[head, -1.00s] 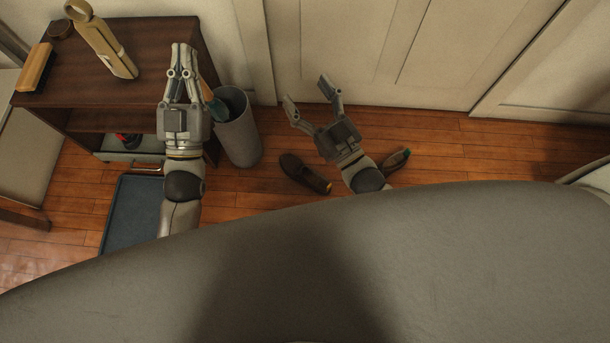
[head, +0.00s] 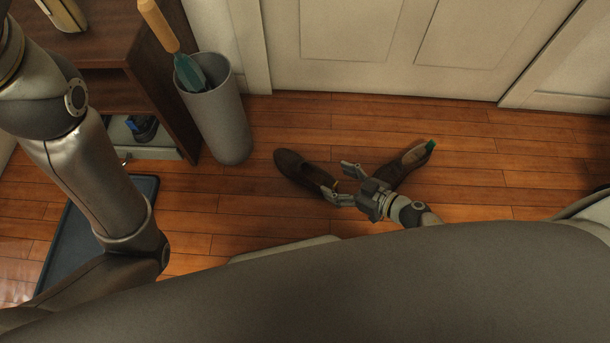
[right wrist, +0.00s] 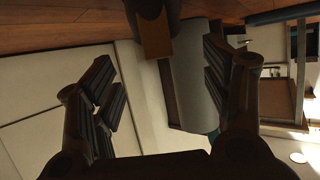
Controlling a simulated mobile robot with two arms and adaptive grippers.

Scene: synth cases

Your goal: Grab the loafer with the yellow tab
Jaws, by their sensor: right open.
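A dark brown loafer (head: 299,168) lies on the floor left of my right gripper, its heel toward the gripper. In the right wrist view the loafer (right wrist: 151,9) shows at the top, with a yellow-orange tab (right wrist: 155,38) between the spread fingers. My right gripper (head: 341,179) is open and empty, low at the loafer's heel end; I cannot tell whether it touches. A second brown loafer (head: 408,161) with a green tab (head: 430,145) lies right of it, partly hidden by the gripper. My left arm crosses the left side; its gripper is out of view.
A grey bin (head: 222,120) holds a wooden-handled teal item (head: 188,73), beside a dark wood shelf (head: 150,80). A blue-grey tray (head: 57,225) lies at left. A white door (head: 380,45) stands behind. The floor between the loafers and door is clear.

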